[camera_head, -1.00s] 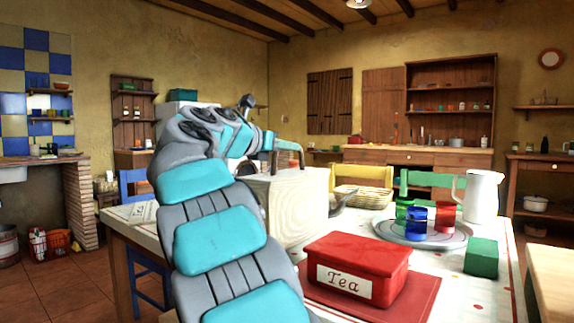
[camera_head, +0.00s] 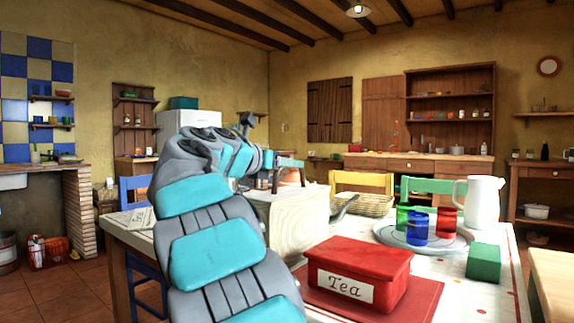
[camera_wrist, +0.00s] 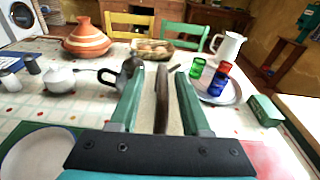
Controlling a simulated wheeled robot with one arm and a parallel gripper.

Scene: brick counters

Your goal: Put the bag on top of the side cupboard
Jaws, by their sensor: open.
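A small wooden cupboard with shelves (camera_head: 133,115) stands at the left back wall and a large dresser (camera_head: 450,90) at the back; I cannot tell which is the side cupboard.
A red Tea tin (camera_head: 358,276) stands in front of the block. A plate (camera_head: 385,232) with coloured glasses, a white jug (camera_head: 482,203) and a green block (camera_head: 484,263) are to the right.

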